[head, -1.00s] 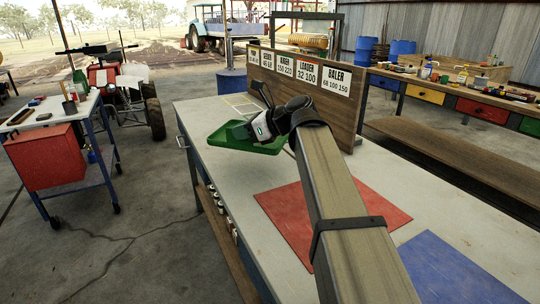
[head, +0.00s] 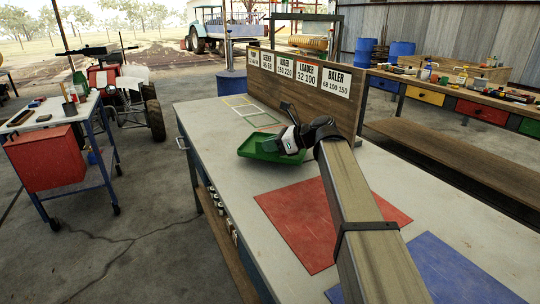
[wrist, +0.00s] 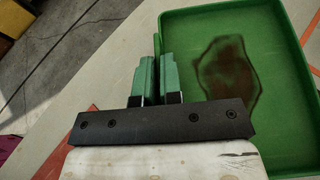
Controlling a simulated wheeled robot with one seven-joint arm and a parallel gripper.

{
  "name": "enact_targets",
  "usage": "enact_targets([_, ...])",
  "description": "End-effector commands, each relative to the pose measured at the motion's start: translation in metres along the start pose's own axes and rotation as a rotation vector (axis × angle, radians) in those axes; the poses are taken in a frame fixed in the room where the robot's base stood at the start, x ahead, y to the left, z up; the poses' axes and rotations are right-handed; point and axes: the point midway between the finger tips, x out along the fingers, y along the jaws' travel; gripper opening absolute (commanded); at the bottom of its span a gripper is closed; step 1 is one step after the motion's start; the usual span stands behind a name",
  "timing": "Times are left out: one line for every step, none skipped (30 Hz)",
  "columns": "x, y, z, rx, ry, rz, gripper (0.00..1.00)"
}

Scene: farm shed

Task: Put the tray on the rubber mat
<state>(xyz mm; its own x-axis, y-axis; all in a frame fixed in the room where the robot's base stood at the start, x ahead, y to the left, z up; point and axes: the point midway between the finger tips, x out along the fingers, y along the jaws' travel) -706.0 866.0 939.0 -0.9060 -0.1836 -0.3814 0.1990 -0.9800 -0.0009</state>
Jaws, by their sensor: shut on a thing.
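The green tray (head: 262,150) is above or on the workbench's far left part in the head view; I cannot tell if it touches the top. In the wrist view the tray (wrist: 273,88) shows a dark brown stain on its floor. My gripper (wrist: 158,75) is shut on the tray's left wall, one green finger each side. In the head view my gripper (head: 287,142) is at the tray's right side. A flat red square (head: 315,222) and a flat blue square (head: 455,268) lie on the bench; I cannot tell which is the rubber mat.
The grey workbench (head: 205,128) has outlined rectangles at its far end. A wooden board (head: 300,88) with number signs stands along its back edge. A red tool cart (head: 45,160) stands at the left. A long bench (head: 425,78) with tools runs along the right wall.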

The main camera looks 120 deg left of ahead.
Motion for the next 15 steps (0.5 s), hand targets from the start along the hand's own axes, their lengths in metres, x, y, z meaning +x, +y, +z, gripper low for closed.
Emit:
enact_targets([0.002,0.001,-0.006,0.001,0.0,0.0,0.0])
enact_targets([0.004,0.001,-0.009,0.001,0.0,0.0,0.0])
enact_targets([0.006,0.001,-0.015,0.0,0.0,0.0,0.0])
enact_targets([0.008,0.001,-0.018,0.0,0.0,0.0,0.0])
enact_targets([0.009,0.001,-0.022,0.0,0.0,0.0,0.0])
enact_targets([0.011,0.001,-0.027,0.0,0.0,0.0,0.0])
enact_targets([0.012,0.001,-0.03,0.0,0.0,-0.001,0.0])
enact_targets([0.013,0.001,-0.032,0.0,0.0,-0.001,0.0])
enact_targets([0.014,0.001,-0.033,0.0,0.0,-0.001,0.0])
enact_targets([0.014,0.001,-0.033,0.0,-0.001,-0.001,0.0])
enact_targets([0.014,0.001,-0.033,-0.001,-0.001,-0.001,0.0])
enact_targets([0.013,0.0,-0.032,-0.001,-0.001,-0.001,0.0])
enact_targets([0.013,0.0,-0.032,-0.001,0.0,-0.001,0.0])
enact_targets([0.013,0.0,-0.032,-0.001,0.0,-0.001,0.0])
enact_targets([0.013,0.0,-0.032,-0.001,0.0,-0.001,0.0])
